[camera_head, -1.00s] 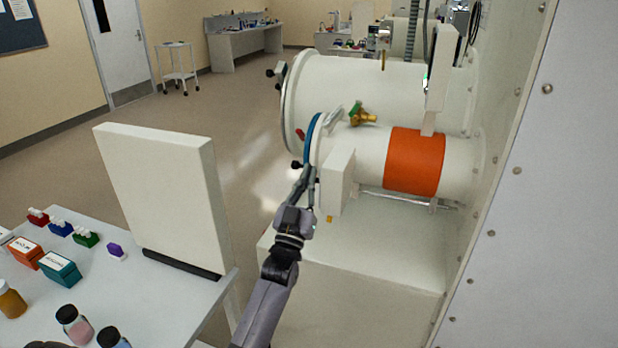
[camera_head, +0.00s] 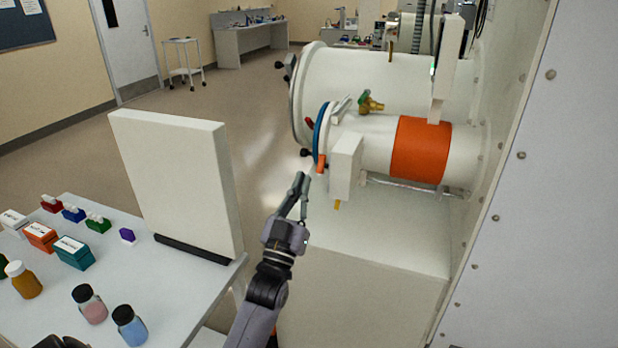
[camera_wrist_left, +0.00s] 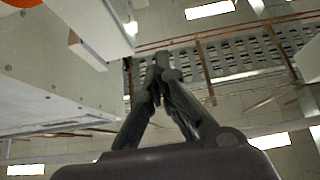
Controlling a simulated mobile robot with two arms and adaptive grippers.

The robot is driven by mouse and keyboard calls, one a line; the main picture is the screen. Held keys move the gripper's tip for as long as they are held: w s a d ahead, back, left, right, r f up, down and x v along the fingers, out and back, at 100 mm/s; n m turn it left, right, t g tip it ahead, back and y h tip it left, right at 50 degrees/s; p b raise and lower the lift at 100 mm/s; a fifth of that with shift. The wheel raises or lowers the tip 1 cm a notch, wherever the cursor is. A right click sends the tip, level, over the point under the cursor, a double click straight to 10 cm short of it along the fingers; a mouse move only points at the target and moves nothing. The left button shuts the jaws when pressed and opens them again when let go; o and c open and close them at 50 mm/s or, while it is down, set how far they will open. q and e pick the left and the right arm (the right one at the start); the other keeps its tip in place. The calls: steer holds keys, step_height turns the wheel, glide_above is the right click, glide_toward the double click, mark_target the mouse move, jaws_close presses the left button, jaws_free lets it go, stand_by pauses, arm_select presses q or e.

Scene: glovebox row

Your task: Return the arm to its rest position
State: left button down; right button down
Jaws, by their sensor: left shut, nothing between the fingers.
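My left gripper (camera_head: 300,194) is in the middle of the head view, shut and empty. It points up, just in front of the small antechamber cylinder (camera_head: 372,144) with its orange band, and apart from it. In the left wrist view the closed fingers (camera_wrist_left: 160,75) show against the ceiling with nothing between them. My right gripper is not clearly in view.
The white antechamber base (camera_head: 375,240) is right of my left arm. A larger cylinder (camera_head: 350,85) lies behind. At left, a table holds an upright white panel (camera_head: 175,175), bottles (camera_head: 130,325) and small boxes (camera_head: 73,252). Open floor lies beyond.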

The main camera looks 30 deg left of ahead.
arm_select(q)
steer(key=shift+s+d+f, duration=0.1)
steer(key=shift+s+d, duration=0.05)
steer(key=shift+s, duration=0.5)
steer(key=shift+s+d+f, duration=0.1)
steer(key=shift+s+d, duration=0.05)
steer(key=shift+s, duration=0.45)
arm_select(e)
steer(key=shift+s+a+f, duration=0.15)
steer(key=shift+s+f, duration=0.1)
steer(key=shift+s, duration=0.3)
steer(key=shift+s+a+f, duration=0.15)
steer(key=shift+s+f, duration=0.05)
steer(key=shift+s, duration=0.35)
